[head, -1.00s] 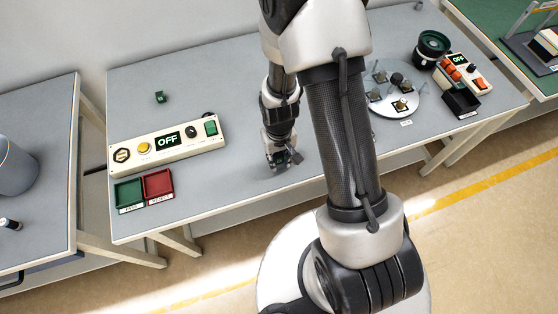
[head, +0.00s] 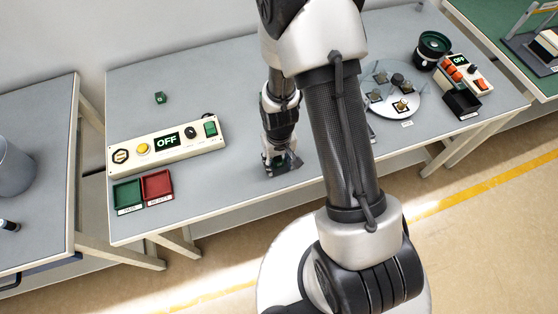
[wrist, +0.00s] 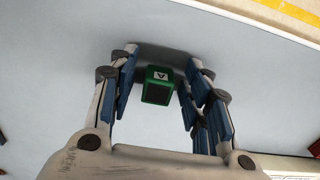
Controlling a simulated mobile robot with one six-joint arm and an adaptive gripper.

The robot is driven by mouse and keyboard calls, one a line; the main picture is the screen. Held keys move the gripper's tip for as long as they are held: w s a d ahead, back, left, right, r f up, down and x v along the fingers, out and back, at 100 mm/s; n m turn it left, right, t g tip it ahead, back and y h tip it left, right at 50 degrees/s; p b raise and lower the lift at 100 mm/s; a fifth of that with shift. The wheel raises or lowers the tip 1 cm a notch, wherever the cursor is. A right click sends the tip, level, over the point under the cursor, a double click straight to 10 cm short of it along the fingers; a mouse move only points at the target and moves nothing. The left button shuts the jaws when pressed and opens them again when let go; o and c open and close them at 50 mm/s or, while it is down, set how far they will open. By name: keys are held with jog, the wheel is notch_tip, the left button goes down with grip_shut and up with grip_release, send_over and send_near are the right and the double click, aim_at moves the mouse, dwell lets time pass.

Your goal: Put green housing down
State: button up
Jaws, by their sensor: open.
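A green housing (wrist: 159,86), a small block with a dark square face and a white label marked "A", sits between my gripper's fingers in the wrist view, with a visible gap on each side. It appears to rest on the grey table (head: 235,105), with a shadow beside it. My gripper (head: 283,166) is open and low over the table, right of the control box, and mostly hides the housing in the head view. Another small green block (head: 160,98) stands alone behind the control box.
A control box (head: 168,142) reading OFF stands to the left, with a green tray (head: 127,193) and a red tray (head: 158,186) in front of it. A round plate with several parts (head: 395,90), a black bowl feeder (head: 433,47) and a second control box (head: 466,72) are at right.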

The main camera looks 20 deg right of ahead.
notch_tip(320, 180, up, 13)
jog(key=p, duration=0.4)
notch_tip(320, 180, up, 16)
jog(key=t, duration=0.2)
send_over(279, 162)
jog(key=s, duration=0.3)
jog(key=s+r+t, duration=0.2)
jog(key=s+r, duration=0.8)
jog(key=s, duration=0.1)
jog(key=shift+s+r+t, duration=0.15)
jog(key=shift+r+t, duration=0.05)
jog(key=shift+t, duration=0.1)
jog(key=shift+f, duration=0.2)
